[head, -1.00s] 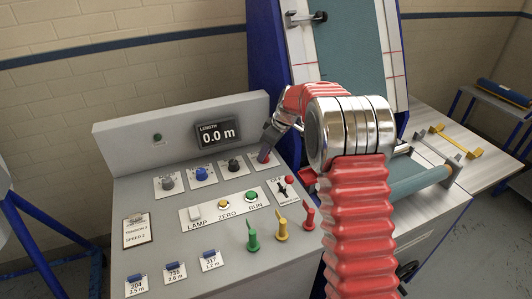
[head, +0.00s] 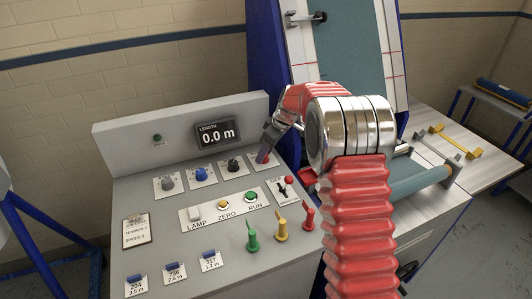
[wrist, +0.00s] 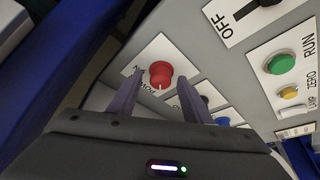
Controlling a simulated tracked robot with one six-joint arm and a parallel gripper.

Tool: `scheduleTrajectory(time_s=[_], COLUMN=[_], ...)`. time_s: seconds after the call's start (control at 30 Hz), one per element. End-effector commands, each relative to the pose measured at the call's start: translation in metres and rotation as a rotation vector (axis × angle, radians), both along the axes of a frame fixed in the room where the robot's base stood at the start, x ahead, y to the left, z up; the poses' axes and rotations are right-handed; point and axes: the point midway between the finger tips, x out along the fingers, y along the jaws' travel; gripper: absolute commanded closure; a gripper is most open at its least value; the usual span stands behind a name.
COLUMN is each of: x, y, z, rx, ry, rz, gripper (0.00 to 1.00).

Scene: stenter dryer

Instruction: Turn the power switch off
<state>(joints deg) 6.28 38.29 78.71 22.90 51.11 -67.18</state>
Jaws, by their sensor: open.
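A black lever switch (head: 284,189) on a white plate marked OFF is at the right of the sloped panel. It also shows at the top of the wrist view, cut by the edge, with its black slot (wrist: 243,13); its full position is not clear there. My gripper (head: 264,153) is open, above the red knob (head: 262,158) at the upper right of the panel, behind the lever switch. In the wrist view my two fingers (wrist: 158,90) are spread on either side of the red knob (wrist: 160,74), with nothing seen held. Whether they touch it cannot be told.
Grey, blue and black knobs (head: 201,175) stand left of the red one. A LAMP, ZERO and RUN button plate (head: 225,206) lies in front. Green, yellow and red levers (head: 281,225) rise at the front right. The display (head: 215,133) reads 0.0 m.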

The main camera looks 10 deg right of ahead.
Motion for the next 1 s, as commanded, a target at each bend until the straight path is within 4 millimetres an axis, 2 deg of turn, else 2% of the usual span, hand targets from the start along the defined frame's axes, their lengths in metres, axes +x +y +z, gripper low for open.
scheduleTrajectory(time_s=[0.27, 0.7, 0.83, 1.0], x=[-0.008, -0.028, -0.032, -0.035], y=[-0.01, -0.031, -0.035, -0.038], z=[0.03, 0.101, 0.115, 0.123], rx=[0.0, -0.001, 0.0, -0.001], ry=[-0.003, -0.003, -0.002, -0.001], rz=[-0.002, -0.002, -0.001, 0.0], gripper=[0.55, 0.55, 0.55, 0.55])
